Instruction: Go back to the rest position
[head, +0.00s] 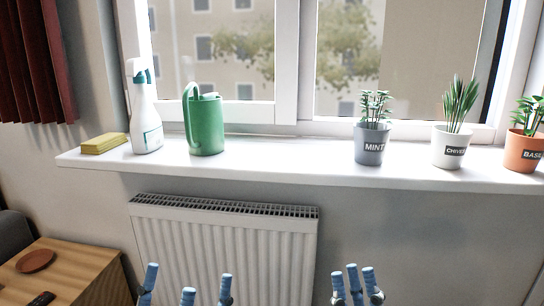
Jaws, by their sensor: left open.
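My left gripper (188,283) is at the bottom of the head view, in front of the lower part of the radiator. Its blue-tipped fingers point up and stand wide apart, with nothing between them. My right gripper (353,276) is at the bottom, right of the radiator. Its blue-tipped fingers point up and stand close together, with no object seen between them. Both grippers are well below the windowsill and apart from everything on it. Their lower parts and the arms are cut off by the picture's bottom edge.
A white windowsill (290,163) holds a yellow sponge (104,144), spray bottle (146,120), green watering can (206,126) and potted mint (372,145), chives (452,148) and basil (523,152). A radiator (225,240) hangs below. A wooden table (75,268) stands lower left.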

